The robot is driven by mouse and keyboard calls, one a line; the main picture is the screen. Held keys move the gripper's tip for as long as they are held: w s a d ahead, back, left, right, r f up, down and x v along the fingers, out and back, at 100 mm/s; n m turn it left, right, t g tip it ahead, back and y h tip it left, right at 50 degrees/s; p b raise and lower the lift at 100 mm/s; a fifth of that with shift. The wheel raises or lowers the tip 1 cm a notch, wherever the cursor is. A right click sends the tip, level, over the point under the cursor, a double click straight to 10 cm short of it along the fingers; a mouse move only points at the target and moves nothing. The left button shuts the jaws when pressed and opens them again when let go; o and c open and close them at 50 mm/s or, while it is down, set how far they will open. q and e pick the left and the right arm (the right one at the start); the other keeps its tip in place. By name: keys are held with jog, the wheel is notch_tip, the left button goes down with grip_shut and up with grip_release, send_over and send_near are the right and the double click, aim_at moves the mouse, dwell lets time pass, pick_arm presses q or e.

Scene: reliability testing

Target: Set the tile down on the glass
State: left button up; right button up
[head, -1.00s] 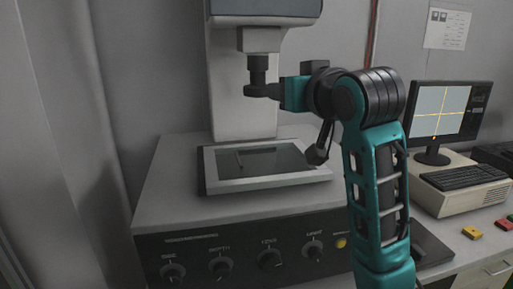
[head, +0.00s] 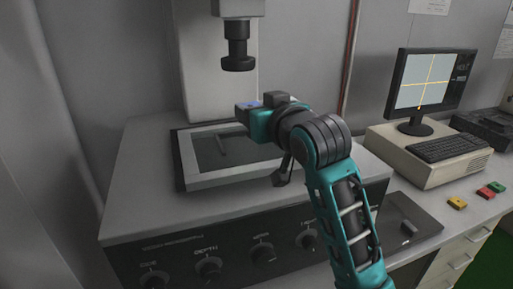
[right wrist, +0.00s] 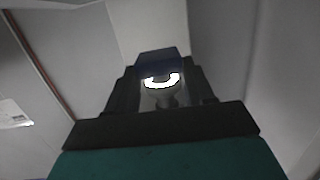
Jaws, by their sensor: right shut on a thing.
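The glass (head: 240,150) is a dark pane in a pale frame on top of the machine, in the head view. My right gripper (head: 247,106) is over the far right part of the glass, below the black lens. It is shut on a small dark blue tile (head: 252,104), of which only a little shows there. In the right wrist view the tile (right wrist: 160,62) sits between the dark fingers of the gripper (right wrist: 163,90). The gap between tile and glass is hard to judge. My left gripper is not in view.
The black lens (head: 238,55) hangs from the machine's column above my gripper. Knobs (head: 208,267) line the machine's front. A monitor (head: 430,85), a keyboard (head: 450,148) and yellow (head: 457,202), red (head: 486,194) and green (head: 497,187) blocks stand to the right.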

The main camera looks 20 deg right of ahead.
aim_at(257, 158)
notch_tip(257, 158, down, 8)
jog(key=shift+f, duration=0.15)
dwell(0.4)
jog(key=shift+f, duration=0.2)
jog(key=o, duration=1)
jog(key=shift+r, duration=0.1)
jog(key=shift+o, duration=0.2)
